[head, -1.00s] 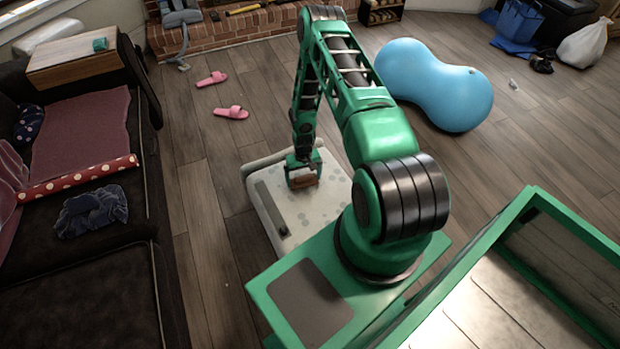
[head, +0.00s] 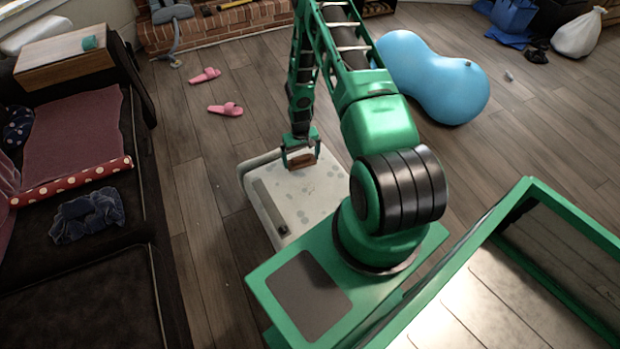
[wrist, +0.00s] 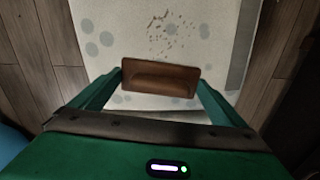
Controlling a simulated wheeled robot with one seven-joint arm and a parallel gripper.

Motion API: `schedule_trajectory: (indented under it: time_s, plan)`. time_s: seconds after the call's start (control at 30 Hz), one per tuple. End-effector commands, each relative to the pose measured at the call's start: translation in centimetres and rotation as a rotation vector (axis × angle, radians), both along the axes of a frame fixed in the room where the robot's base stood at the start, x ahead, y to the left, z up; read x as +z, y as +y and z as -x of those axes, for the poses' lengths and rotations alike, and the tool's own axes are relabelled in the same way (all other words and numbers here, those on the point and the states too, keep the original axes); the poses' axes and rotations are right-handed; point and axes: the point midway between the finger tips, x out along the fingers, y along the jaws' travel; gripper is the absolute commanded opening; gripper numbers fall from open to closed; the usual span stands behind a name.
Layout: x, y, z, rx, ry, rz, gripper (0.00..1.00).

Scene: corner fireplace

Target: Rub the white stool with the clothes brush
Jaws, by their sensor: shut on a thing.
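The white stool (head: 312,197) stands on the floor in front of my base, with grey spots on its top and a dark grey strip along its left side. In the wrist view the stool top (wrist: 205,30) also carries a scatter of small brown specks (wrist: 165,35). My gripper (head: 301,154) is over the far part of the stool. It is shut on the brown clothes brush (wrist: 160,78), which also shows between the fingers in the head view (head: 301,161). The brush's underside is hidden, so I cannot tell whether it touches the stool.
A dark sofa (head: 60,285) with a dark blue cloth (head: 88,214) stands at left. Pink slippers (head: 226,109) lie on the floor beyond the stool. A blue peanut-shaped ball (head: 450,88) is at right. A brick hearth (head: 235,28) is at the back.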

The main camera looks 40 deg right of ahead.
Motion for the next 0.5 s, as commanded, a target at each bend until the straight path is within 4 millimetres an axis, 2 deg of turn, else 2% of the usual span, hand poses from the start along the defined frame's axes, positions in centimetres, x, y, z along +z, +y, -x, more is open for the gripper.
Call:
schedule_trajectory:
  time_s: [0.2,0.5]
  plan:
    - [1.5,0.1,0.0,0.002,0.000,0.000,0.70]
    - [1.9,0.1,0.0,0.002,0.000,0.000,0.70]
